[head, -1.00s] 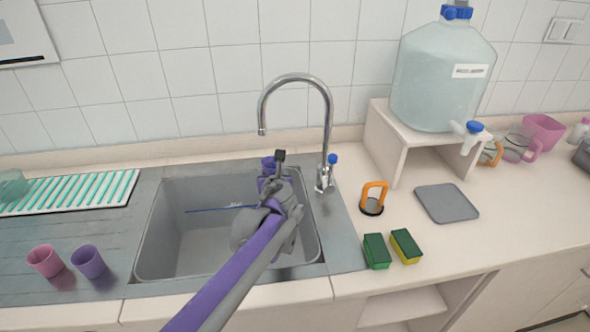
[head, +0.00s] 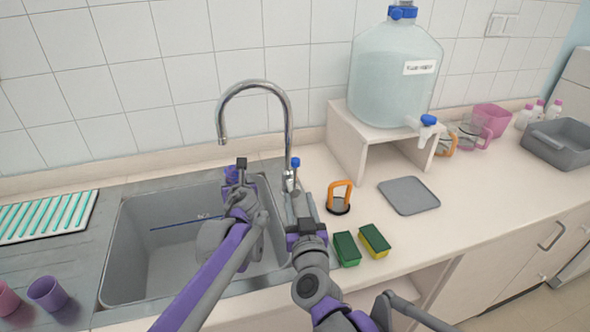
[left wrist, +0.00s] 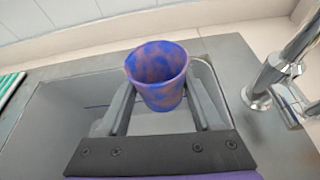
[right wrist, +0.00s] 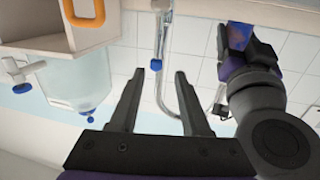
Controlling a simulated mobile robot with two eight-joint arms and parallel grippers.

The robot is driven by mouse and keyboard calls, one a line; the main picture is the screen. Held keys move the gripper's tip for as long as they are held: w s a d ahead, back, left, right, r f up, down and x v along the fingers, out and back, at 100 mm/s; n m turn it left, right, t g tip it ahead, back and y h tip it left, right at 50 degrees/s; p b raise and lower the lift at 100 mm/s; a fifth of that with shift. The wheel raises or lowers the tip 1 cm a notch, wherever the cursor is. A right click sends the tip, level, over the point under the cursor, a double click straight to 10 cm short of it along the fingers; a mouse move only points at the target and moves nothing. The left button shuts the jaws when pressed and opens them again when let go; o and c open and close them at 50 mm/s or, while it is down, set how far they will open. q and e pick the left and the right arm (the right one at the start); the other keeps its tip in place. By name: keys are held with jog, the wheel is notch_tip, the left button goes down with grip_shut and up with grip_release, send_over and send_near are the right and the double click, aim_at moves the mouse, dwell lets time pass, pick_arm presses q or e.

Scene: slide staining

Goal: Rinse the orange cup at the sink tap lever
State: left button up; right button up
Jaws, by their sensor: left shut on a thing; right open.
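My left gripper (head: 240,182) is shut on a cup (left wrist: 158,75), purple-blue with orange-brown patches, over the sink basin. The cup looks upright in the left wrist view; in the head view only a small purple part (head: 230,174) shows behind the gripper. The tap (head: 288,125) arches above the basin, with its spout near the cup's side. Its blue-tipped lever (head: 295,163) is at the right of the tap base. My right gripper (head: 304,198) is open and empty, just in front of the lever. In the right wrist view the lever tip (right wrist: 156,65) appears between the open fingers.
An orange-handled, dark-based item (head: 340,197), a green sponge (head: 346,250) and a yellow-green sponge (head: 374,240) lie right of the sink. A grey mat (head: 409,195) and a water jug (head: 394,75) on a stand are beyond. A purple cup (head: 47,293) stands at left.

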aim_at(295, 171)
jog(key=w, duration=0.8)
jog(key=w+a, duration=0.1)
jog(key=w, duration=0.3)
jog(key=shift+w, duration=0.3)
grip_shut()
dwell(0.9)
